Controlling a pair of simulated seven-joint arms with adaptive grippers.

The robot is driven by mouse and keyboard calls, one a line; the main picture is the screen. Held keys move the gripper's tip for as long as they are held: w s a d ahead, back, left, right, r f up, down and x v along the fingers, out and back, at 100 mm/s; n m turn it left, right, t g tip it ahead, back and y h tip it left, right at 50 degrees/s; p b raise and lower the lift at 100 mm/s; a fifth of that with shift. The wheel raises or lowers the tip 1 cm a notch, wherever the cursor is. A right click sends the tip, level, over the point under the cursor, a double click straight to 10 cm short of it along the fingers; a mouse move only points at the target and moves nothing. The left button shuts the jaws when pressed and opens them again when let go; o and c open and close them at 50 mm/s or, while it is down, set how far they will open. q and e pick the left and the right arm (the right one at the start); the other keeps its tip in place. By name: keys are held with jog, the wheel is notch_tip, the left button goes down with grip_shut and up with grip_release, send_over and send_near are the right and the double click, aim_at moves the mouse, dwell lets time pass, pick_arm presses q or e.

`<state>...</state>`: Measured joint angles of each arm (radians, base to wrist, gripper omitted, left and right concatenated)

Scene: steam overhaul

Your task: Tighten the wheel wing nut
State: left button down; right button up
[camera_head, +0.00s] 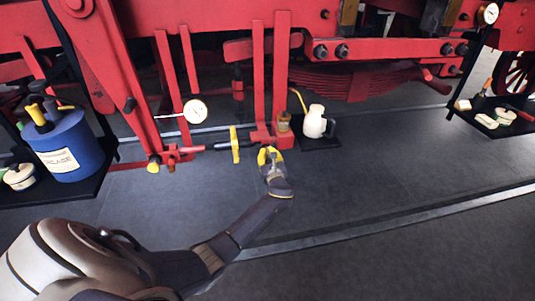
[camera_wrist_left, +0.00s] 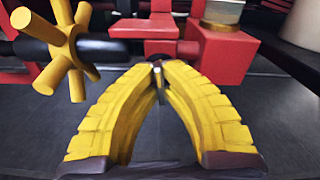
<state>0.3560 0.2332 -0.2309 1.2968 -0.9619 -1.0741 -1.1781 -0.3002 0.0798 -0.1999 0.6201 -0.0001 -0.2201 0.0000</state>
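The yellow wheel wing nut (camera_head: 235,144) sits on a dark shaft between red parts low on the red frame. In the left wrist view it shows close at the upper left as a yellow spoked hub (camera_wrist_left: 62,38). My left gripper (camera_head: 269,152) is just to the right of the nut and below a red bracket, apart from the nut. Its yellow ridged fingers (camera_wrist_left: 158,70) lean together at the tips, with a small grey metal pin (camera_wrist_left: 158,80) between them. The pin's lower part is hard to make out. My right gripper is not in view.
A red rod with a yellow knob (camera_head: 153,166) and a dial gauge (camera_head: 195,111) are to the nut's left. A white jug (camera_head: 315,122) stands on a dark tray to the right. A blue grease bucket (camera_head: 68,146) is far left. The floor in front is clear.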

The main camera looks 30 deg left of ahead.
pick_arm(q)
jog(key=shift+m, duration=0.7)
jog(key=c, duration=1.6)
grip_release()
jog(key=shift+o, duration=0.2)
jog(key=shift+d, duration=0.1)
jog(key=v, duration=1.2)
